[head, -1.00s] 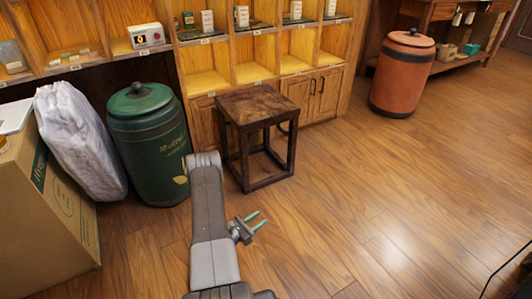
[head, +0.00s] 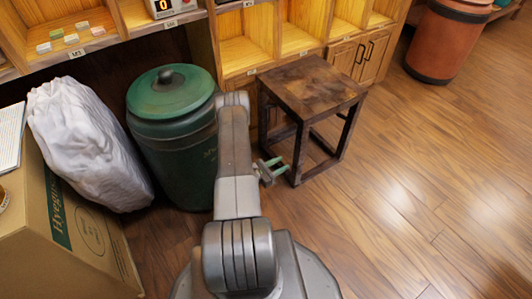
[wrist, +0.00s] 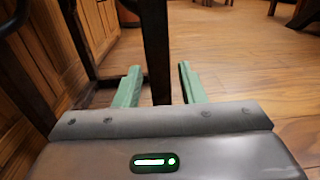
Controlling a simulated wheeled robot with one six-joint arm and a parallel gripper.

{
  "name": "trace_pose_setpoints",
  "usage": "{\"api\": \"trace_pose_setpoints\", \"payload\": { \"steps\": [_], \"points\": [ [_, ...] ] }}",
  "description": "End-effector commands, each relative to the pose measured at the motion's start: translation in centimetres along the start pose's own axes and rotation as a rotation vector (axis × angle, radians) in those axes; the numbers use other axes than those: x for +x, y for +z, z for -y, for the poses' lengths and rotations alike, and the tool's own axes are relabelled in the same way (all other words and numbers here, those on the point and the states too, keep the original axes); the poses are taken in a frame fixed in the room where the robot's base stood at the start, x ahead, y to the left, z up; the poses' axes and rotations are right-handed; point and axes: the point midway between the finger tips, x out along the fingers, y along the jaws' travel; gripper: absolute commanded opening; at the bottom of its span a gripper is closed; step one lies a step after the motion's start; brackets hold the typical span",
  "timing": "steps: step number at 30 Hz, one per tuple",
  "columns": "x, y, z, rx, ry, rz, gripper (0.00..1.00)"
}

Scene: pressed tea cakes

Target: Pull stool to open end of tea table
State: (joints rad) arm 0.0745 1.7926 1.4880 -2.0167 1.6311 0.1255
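The stool (head: 312,85), square and dark brown with a worn top, stands upright on the floor in front of the wooden shelf unit. My gripper (head: 284,165) is low beside its near front leg in the head view. In the wrist view my gripper (wrist: 160,82) is open, its two green fingers apart. A dark stool leg (wrist: 155,45) shows upright in the gap, with space on both sides. I cannot tell whether the leg is between the fingertips or just beyond them. The tea table is not recognisable in any view.
A green lidded canister (head: 172,130) stands close left of my arm. A white sack (head: 85,140) and a cardboard box (head: 70,235) are further left. The shelf unit (head: 300,38) is behind the stool. An orange-brown canister (head: 447,40) stands far right. Floor (head: 430,190) to the right is clear.

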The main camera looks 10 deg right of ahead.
Motion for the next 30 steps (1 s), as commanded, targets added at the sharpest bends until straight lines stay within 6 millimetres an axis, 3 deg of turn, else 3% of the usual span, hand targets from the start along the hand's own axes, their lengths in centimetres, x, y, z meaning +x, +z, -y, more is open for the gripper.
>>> {"api": "trace_pose_setpoints", "payload": {
  "steps": [10, 14, 19, 23, 30],
  "points": [
    [0.0, 0.0, 0.0, 0.0, 0.0, 0.0, 0.36],
    [0.0, 0.0, 0.0, 0.0, 0.0, 0.0, 0.6],
    [0.5, -0.1, 0.0, 0.0, -0.002, 0.0, 0.6],
    [2.0, -0.1, 0.1, 0.002, -0.005, 0.0, 0.6],
    [6.4, -0.2, 0.1, 0.003, -0.005, 0.002, 0.6]
  ]
}}
